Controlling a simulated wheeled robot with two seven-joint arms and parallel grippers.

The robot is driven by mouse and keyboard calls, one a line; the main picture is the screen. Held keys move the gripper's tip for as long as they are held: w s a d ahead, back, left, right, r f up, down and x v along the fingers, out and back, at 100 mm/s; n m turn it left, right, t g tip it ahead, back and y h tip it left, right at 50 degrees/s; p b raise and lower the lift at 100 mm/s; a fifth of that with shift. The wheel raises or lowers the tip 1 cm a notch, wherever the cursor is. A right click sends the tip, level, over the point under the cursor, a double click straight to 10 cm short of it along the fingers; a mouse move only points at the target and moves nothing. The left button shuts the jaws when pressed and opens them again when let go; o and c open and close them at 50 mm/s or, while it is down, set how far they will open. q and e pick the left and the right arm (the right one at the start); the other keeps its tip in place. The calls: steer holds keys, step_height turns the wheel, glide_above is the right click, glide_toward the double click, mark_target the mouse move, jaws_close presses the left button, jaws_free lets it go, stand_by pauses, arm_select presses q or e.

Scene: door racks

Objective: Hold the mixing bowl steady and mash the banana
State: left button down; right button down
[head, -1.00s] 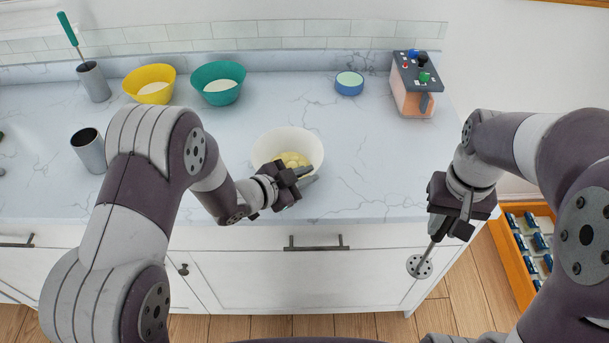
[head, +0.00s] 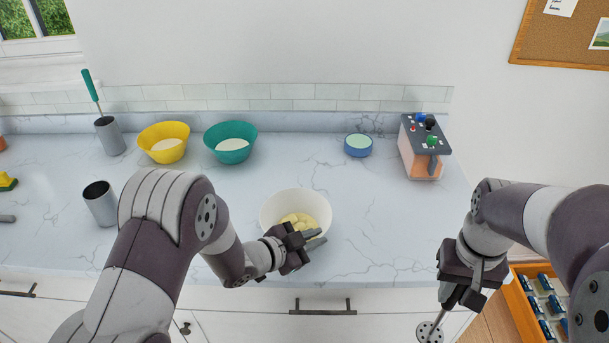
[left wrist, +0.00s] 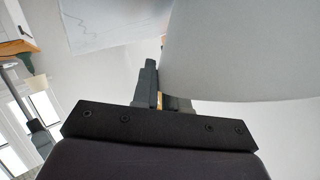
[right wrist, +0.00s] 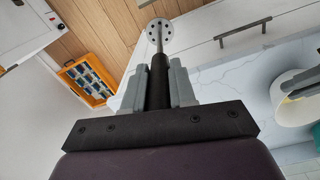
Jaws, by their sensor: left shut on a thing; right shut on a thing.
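The white mixing bowl (head: 282,206) stands on the counter near its front edge, with yellow banana pieces (head: 299,221) inside. My left gripper (head: 312,239) is shut on the bowl's near rim; the bowl's wall (left wrist: 240,50) fills the upper right of the left wrist view. My right gripper (head: 462,298) is shut on the dark handle (right wrist: 159,82) of a masher. The masher's round perforated head (head: 430,333) hangs downward in front of the counter, at the right and well away from the bowl. The head also shows in the right wrist view (right wrist: 160,33).
A yellow bowl (head: 163,130) and a teal bowl (head: 231,130) stand at the back left, near two grey cups, one holding a green-handled tool (head: 92,88). A small blue dish (head: 358,146) and a switch box (head: 424,150) stand at the back right. The counter right of the bowl is clear.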

stand_by(0.4)
arm_select(q)
steer(key=c, duration=1.1)
jaws_free()
steer(key=v, duration=1.2)
steer(key=shift+f, duration=0.1)
